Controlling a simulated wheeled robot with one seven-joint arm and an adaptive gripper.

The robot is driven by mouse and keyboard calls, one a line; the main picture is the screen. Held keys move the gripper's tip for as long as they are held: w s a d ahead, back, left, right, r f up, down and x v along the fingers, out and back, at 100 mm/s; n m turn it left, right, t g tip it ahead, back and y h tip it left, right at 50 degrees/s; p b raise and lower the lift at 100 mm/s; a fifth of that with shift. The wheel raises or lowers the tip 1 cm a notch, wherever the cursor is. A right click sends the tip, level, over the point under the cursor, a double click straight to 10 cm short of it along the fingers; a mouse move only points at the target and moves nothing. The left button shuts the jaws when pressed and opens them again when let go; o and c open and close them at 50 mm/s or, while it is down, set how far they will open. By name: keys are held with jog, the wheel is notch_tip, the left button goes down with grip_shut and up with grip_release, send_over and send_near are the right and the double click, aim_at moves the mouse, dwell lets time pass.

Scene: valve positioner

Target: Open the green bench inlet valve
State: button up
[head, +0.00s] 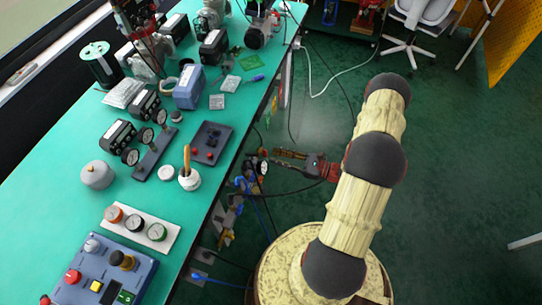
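My gripper (274,157) reaches left from the wrist toward the front side of the bench (60,185), below the level of its top. Its two brownish fingers look parted, with a narrow gap and nothing visible between them. A small round gauge (262,168) sits just left of the fingertips, among fittings along the bench's front side. I cannot make out a green valve handle there; the bench edge and small size hide detail. Whether a finger touches anything is unclear.
Dark and blue hoses (266,211) hang by the bench front near my arm. Yellow fittings (227,238) sit lower along that side. The green floor right of my arm is mostly clear.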

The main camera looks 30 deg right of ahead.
aim_at(265, 154)
jog(key=shift+b+x, duration=0.3)
jog(key=shift+x, duration=1.25)
jog(key=shift+c, duration=0.5)
grip_shut()
